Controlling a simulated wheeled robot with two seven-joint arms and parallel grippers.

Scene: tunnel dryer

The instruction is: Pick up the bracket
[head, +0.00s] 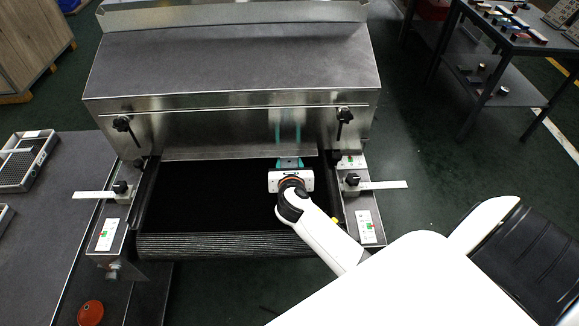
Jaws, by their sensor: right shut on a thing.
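My right gripper (289,163) reaches over the black belt from the lower right, its teal fingertips pointing at the steel front of the dryer. It is shut on a small greyish piece between the fingertips, which I take to be the bracket (289,160). The white gripper body hides part of it, so its shape is unclear. I cannot tell whether it touches the belt. My left gripper is not in view.
The dryer's steel hood (230,75) stands just beyond the gripper. The black belt (205,195) is bare to the left. Side rails carry knobs and switch boxes (364,227). A grey table (50,225) with trays (24,160) is at left. A dark bench (500,45) stands back right.

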